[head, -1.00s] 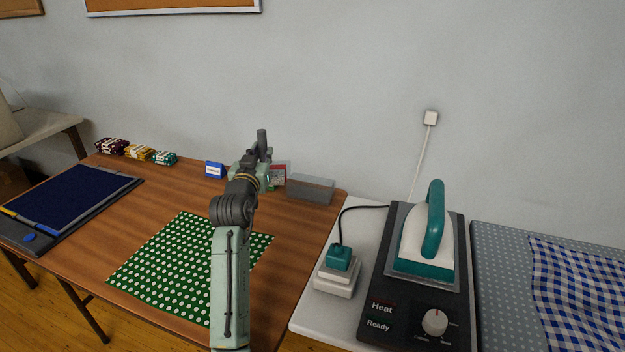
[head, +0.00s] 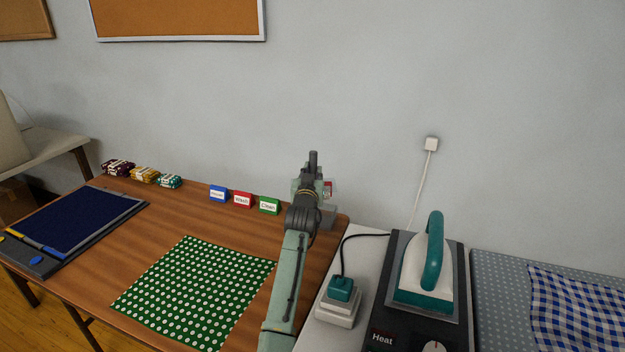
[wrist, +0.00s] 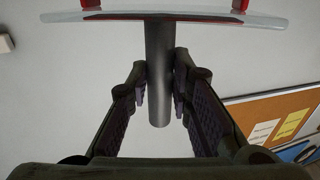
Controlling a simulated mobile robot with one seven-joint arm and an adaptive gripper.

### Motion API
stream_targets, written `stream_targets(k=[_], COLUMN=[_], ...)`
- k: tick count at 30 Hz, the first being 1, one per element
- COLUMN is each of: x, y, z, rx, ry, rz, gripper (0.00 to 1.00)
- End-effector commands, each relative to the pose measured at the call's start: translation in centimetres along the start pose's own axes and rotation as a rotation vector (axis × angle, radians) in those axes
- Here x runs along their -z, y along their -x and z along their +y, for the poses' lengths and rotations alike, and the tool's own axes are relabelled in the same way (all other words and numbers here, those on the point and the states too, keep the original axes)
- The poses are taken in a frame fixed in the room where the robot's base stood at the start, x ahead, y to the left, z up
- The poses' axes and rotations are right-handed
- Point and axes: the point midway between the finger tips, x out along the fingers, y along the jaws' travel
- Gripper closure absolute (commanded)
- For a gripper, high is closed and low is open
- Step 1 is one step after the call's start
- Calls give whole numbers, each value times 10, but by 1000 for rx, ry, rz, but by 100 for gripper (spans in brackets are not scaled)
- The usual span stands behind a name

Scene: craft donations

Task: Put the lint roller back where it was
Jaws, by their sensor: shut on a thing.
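My gripper (wrist: 160,78) is shut on the lint roller's dark grey handle (wrist: 158,105) in the wrist view. The roller's wide, clear head with red parts (wrist: 215,17) spans the top of that view. In the head view my gripper (head: 313,170) is raised over the back right of the wooden table, and the roller's clear and red head (head: 328,188) shows partly behind it. A grey see-through tray (head: 328,216) stands at the table's back right corner, mostly hidden by my arm. Whether the roller is over the tray is unclear.
A green dotted cloth (head: 195,290) lies in front. An iron (head: 425,275) on its heat base stands on the white table to the right.

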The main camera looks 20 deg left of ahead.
Motion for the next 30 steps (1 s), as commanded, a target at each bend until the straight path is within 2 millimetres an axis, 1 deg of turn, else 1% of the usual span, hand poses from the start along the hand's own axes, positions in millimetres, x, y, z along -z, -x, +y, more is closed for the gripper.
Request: stream_targets(k=[1, 3, 4, 11, 23, 26, 27, 30], x=[-10, -20, -21, -20, -33, -33, -34, -34], y=[0, 0, 0, 0, 0, 0, 0, 0], z=[0, -1, -1, -1, 0, 0, 0, 0], rx=[0, 1, 1, 0, -1, -1, 0, 0], ry=[0, 0, -1, -1, 0, -1, -1, -1], rz=[-2, -2, -1, 1, 1, 0, -3, -3], gripper=[100, 100, 100, 100, 100, 100, 80, 73])
